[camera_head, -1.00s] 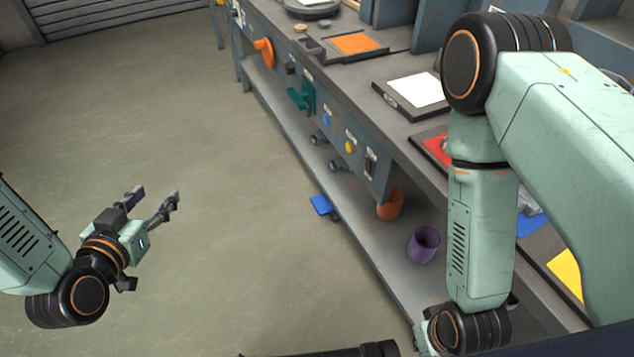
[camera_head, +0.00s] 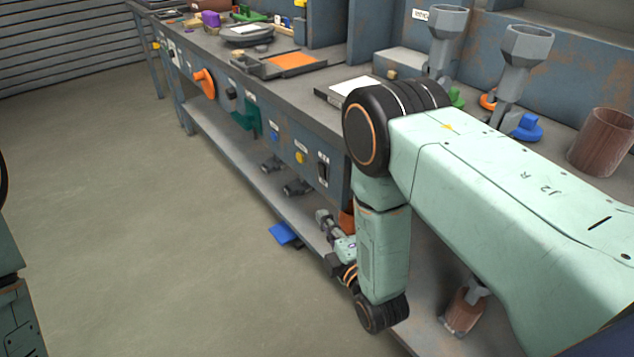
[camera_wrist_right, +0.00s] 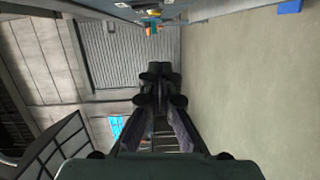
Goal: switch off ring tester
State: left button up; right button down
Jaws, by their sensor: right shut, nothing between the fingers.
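The bench front (camera_head: 215,105) carries a row of labelled controls in the head view. They include a black rocker switch (camera_head: 323,168), a yellow button (camera_head: 300,157) and a blue button (camera_head: 274,135). The labels are too small to read, so I cannot tell which control belongs to the ring tester. My right gripper (camera_head: 322,216) is shut and empty, below the rocker switch and apart from it. In the right wrist view its fingers (camera_wrist_right: 160,75) meet, with the bench front along the top edge. My left gripper is out of view; only part of that arm shows at the left edge.
An orange knob (camera_head: 204,83) and a green holder (camera_head: 244,118) stick out of the bench front. A lower shelf (camera_head: 225,142) runs below. A blue pedal-like piece (camera_head: 284,234) sits near the shelf edge. The floor (camera_head: 150,220) to the left is clear.

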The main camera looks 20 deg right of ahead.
aim_at(322, 177)
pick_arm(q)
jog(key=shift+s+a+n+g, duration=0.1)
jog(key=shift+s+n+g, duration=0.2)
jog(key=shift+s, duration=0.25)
pick_arm(e)
jog(key=shift+w+r+n+t, duration=0.15)
jog(key=shift+r+n+t, duration=0.15)
jog(key=shift+r+n, duration=0.7)
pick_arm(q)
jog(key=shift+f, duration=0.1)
pick_arm(e)
jog(key=shift+f, duration=0.25)
pick_arm(q)
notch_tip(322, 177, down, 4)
jog(key=b, duration=0.4)
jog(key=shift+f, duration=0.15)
pick_arm(e)
jog(key=w+d, duration=0.1)
jog(key=w, duration=0.6)
jog(key=w+d, duration=0.1)
jog(key=w, duration=0.3)
jog(key=shift+w+d+r, duration=0.1)
jog(key=shift+d+r, duration=0.2)
jog(key=shift+r, duration=0.1)
jog(key=shift+d, duration=0.15)
